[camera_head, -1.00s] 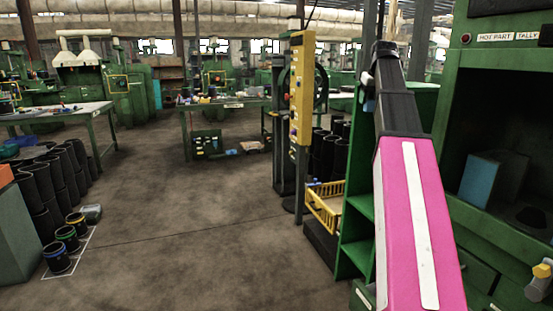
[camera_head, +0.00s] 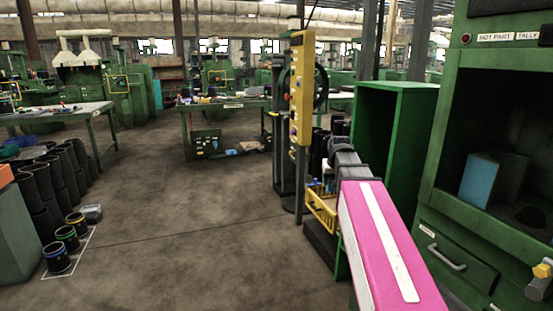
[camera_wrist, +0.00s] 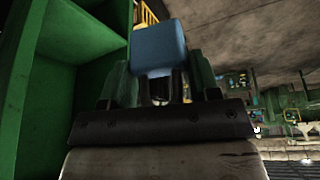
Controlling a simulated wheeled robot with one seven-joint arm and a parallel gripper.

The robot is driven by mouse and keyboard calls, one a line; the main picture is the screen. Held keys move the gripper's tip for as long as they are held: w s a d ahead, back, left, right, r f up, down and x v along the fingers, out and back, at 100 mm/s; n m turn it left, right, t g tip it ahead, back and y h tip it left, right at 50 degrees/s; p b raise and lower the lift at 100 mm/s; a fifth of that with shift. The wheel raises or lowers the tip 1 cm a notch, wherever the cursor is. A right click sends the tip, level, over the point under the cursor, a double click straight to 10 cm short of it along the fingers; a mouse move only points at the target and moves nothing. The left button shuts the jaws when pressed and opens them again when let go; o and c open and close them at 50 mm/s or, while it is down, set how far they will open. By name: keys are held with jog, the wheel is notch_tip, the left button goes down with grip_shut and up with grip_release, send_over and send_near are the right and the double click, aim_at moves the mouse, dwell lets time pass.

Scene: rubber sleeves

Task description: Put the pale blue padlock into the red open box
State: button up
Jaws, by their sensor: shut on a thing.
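The pale blue padlock (camera_wrist: 158,45) is in my gripper (camera_wrist: 160,82) in the wrist view. Its blue body sticks out beyond the fingers, and its dark shackle lies between them. The fingers are shut on it. In the head view my pink arm reaches forward at the right, and its dark wrist is in front of the yellow basket; the fingers and the padlock are not clear there. I cannot make out a red open box for certain. An orange-red thing (camera_head: 5,174) is cut off at the left edge, and its inside does not show.
A green open shelf unit (camera_head: 412,100) stands right of my arm; its panel (camera_wrist: 50,100) is close at the left in the wrist view. The yellow wire basket (camera_head: 322,212) is beside my wrist. Black sleeves (camera_head: 38,182) line the left. The middle floor is clear.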

jog(key=s+a+f, duration=0.1)
jog(key=a+f, duration=0.2)
jog(key=f, duration=0.5)
jog(key=s+r, duration=0.4)
jog(key=s, duration=0.4)
jog(key=shift+a, duration=0.15)
